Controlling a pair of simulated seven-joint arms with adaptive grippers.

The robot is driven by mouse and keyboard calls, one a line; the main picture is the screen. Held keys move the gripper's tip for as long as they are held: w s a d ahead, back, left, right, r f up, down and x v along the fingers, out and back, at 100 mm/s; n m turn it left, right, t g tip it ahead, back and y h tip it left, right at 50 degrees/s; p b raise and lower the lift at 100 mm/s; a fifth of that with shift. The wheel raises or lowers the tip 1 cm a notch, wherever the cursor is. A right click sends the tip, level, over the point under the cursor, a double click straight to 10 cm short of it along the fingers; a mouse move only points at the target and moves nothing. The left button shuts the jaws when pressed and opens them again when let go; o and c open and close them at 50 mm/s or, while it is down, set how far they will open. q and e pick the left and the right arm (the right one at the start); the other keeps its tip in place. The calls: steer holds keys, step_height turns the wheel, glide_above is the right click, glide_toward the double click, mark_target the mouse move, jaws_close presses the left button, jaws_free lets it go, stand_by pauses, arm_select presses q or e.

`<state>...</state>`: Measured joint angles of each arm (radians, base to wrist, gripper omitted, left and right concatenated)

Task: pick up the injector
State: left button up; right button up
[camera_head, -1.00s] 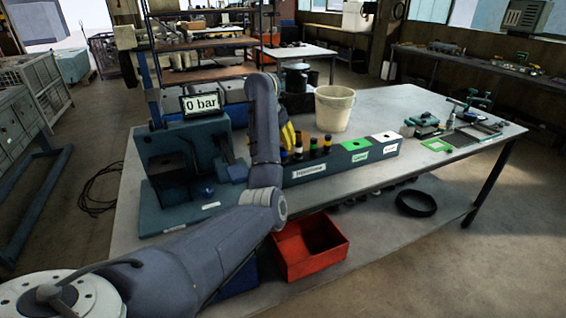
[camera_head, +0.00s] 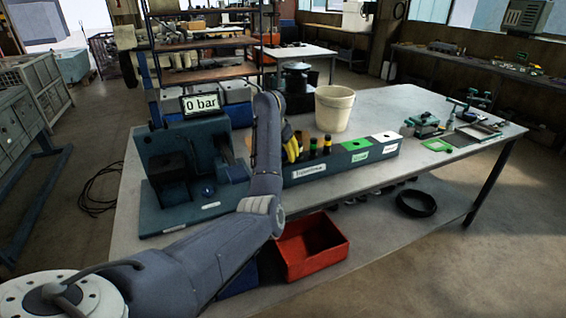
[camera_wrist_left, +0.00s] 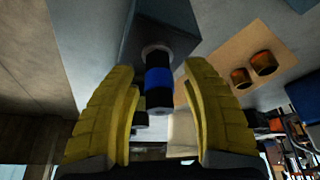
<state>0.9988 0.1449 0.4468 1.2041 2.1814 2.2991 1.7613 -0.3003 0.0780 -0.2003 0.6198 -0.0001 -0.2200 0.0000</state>
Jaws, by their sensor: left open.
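My left gripper (camera_head: 291,146) has yellow fingers and is at the left end of the injector rack (camera_head: 338,163). In the left wrist view the open fingers (camera_wrist_left: 159,70) stand either side of a dark injector (camera_wrist_left: 158,100) with a blue band, which still sits in the rack. I cannot tell whether they touch it. Another dark cylindrical end shows behind it, partly covered by the left finger. In the head view two more injectors (camera_head: 327,145) stand upright in the rack; the blue-banded one is hidden behind my gripper. My right gripper is not in view.
A test stand (camera_head: 190,160) reading 0 bar (camera_head: 202,104) is left of my forearm. The rack has a green section (camera_head: 355,145) and a white one (camera_head: 386,136). A white bucket (camera_head: 334,108) stands behind it. A red bin (camera_head: 312,247) is below the bench edge.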

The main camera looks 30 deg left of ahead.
arm_select(q)
steer(key=shift+c, duration=0.4)
jaws_close()
